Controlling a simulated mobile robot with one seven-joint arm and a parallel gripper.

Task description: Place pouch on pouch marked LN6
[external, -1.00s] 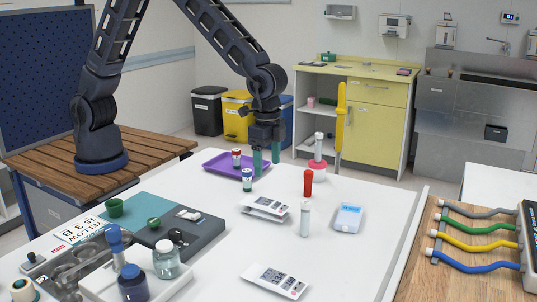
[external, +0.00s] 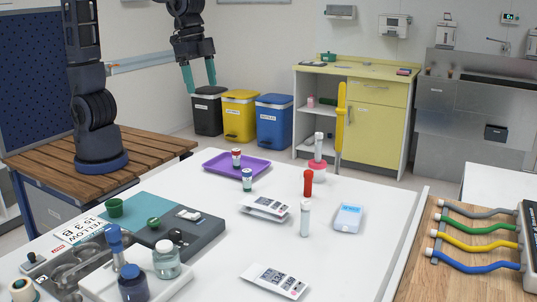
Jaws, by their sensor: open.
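A white pouch with printed labels lies at the table's front middle (external: 275,281). Farther back, what looks like two white pouches (external: 264,207) lie stacked, the upper one a little off the lower one. The markings are too small to read surely, so I cannot tell which is LN6. My gripper (external: 201,78) is open and empty, with teal fingers pointing down. It is raised at the back left, well away from the pouches and, in the picture, in front of the wall and bins.
A purple tray (external: 216,162) holds a small vial. Vials, a red-capped tube (external: 308,183), a clear tube (external: 305,220) and a pale blue device (external: 348,217) stand or lie around the stack. A grey-teal case (external: 205,232) is at left. The table's right front is clear.

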